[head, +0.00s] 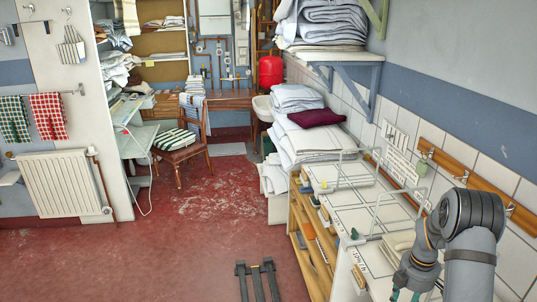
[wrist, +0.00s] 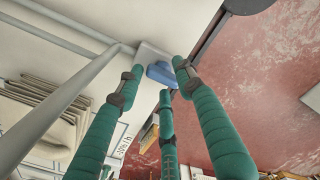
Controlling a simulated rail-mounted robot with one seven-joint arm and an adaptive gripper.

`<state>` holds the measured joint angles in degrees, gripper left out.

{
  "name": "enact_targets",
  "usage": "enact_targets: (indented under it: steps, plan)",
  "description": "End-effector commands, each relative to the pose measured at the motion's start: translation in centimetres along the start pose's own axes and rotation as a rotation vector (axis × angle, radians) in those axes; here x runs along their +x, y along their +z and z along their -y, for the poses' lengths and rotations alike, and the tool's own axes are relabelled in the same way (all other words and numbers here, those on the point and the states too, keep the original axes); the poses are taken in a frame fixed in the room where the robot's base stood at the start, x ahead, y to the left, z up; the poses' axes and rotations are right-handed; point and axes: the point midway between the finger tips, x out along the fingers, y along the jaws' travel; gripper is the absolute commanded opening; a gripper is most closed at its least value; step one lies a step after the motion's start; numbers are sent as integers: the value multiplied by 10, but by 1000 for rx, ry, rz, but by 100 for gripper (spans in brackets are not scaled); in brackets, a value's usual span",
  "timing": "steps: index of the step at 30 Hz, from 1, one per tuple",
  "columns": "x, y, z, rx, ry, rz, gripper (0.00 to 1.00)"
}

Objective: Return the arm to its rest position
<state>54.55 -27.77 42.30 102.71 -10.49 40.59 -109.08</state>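My gripper (head: 406,292) is at the lower right of the head view, at the end of my grey arm with orange bands. It hangs over the near end of the white worktop (head: 352,285), and its tips are partly cut off by the frame. In the wrist view my gripper (wrist: 160,76) shows three green ribbed fingers with dark joints. The fingertips are apart, and nothing is clearly held between them. A small blue piece (wrist: 161,73) on a pale plate shows behind the fingertips; I cannot tell its distance from them.
White wire racks (head: 398,208) stand on the worktop close to my arm. A wooden hook rail (head: 475,183) runs along the right wall. A folded cloth stack (wrist: 45,105) and a grey tube (wrist: 60,108) are near the gripper. Red floor (head: 150,260) lies clear to the left.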

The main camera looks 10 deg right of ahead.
Motion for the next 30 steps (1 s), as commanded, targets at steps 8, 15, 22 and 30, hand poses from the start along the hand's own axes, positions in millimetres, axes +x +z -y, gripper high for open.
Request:
enact_targets:
  steps: [8,15,22,30]
  plan:
    - [0,2,0,349,-1,0,36]
    - [-1,3,1,589,-1,0,36]
    - [-1,3,1,696,0,0,36]
    - [0,3,1,710,0,0,36]
